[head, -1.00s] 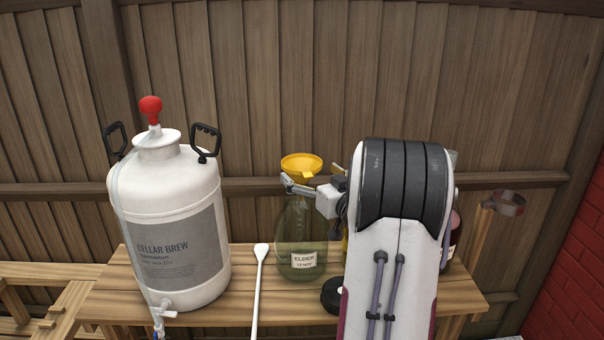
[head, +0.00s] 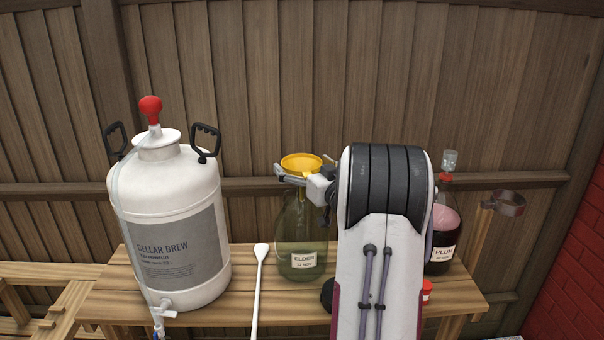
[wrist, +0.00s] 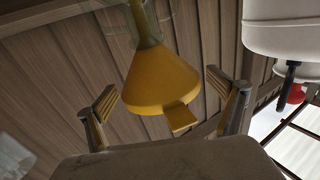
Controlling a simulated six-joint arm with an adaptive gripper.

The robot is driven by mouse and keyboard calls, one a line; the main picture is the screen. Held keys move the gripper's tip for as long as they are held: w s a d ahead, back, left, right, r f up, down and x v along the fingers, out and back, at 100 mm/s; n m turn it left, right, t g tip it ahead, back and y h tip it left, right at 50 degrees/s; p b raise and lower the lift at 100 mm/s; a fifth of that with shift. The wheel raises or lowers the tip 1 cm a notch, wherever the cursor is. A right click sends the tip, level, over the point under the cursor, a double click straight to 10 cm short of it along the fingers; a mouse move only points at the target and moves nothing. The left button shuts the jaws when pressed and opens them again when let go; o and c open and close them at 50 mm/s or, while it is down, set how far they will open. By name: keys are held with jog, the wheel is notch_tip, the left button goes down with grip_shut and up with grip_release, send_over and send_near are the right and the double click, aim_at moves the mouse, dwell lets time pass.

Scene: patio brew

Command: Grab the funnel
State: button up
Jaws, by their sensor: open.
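The yellow funnel (head: 301,163) sits in the mouth of the green glass jar (head: 301,235) labelled ELDER, on the wooden bench. My gripper (head: 283,175) is at the funnel, with its fingers reaching in from the right. In the wrist view the funnel (wrist: 160,78) appears upside down, with its tab toward the palm. The open fingers of my gripper (wrist: 168,102) stand on either side of it, with a visible gap on each side. The funnel's spout goes into the glass neck (wrist: 148,25).
A white CELLAR BREW keg (head: 170,225) with a red top stands left. A long white paddle (head: 258,285) is between keg and jar. A dark PLUM jar (head: 444,235) stands right, near a holder ring (head: 505,203) on a post. The fence is behind.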

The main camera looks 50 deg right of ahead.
jog(key=c, duration=1)
jog(key=shift+r, duration=5)
